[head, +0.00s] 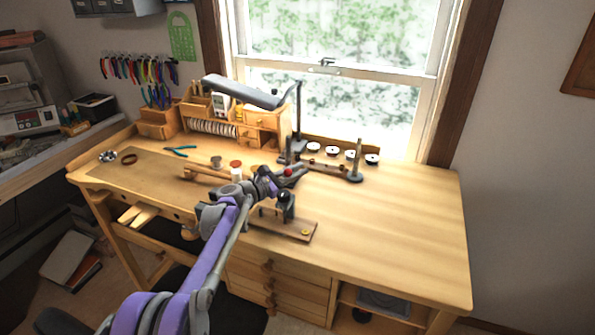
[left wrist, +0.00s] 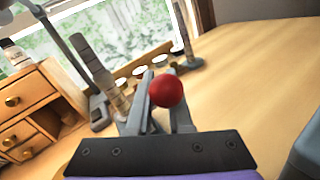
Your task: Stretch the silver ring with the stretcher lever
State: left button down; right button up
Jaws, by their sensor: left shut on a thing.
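My left gripper (head: 284,174) reaches over the bench and is shut at the red ball knob (head: 288,172) of what looks like the stretcher lever. In the left wrist view the red knob (left wrist: 166,91) sits between the fingers of my left gripper (left wrist: 160,105). The stretcher stands just beyond, with a stepped post (left wrist: 97,70) close on the left and another post (left wrist: 184,35) farther right. That farther post (head: 356,160) also shows in the head view. I cannot make out the silver ring in either view. My right gripper is not in view.
Several white discs (head: 350,154) sit behind the stretcher, below the window. A small wooden drawer cabinet (head: 262,122) stands at the back left. A wooden block with a dark fixture (head: 286,207) lies at the bench front. The bench's right side (head: 420,220) is clear.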

pick_arm(q)
jog(key=shift+s+d+r, duration=0.15)
jog(key=shift+s+d, duration=0.05)
jog(key=shift+d, duration=0.05)
dwell(0.5)
jog(key=c, duration=1.2)
grip_release()
jog(key=shift+o, duration=1)
jog(key=shift+s+r, duration=0.1)
jog(key=shift+o, duration=0.3)
jog(key=shift+s+r, duration=0.15)
jog(key=shift+s, duration=0.15)
jog(key=shift+w+a, duration=0.1)
jog(key=shift+w, duration=0.15)
notch_tip(320, 180, up, 10)
jog(key=shift+p, duration=0.3)
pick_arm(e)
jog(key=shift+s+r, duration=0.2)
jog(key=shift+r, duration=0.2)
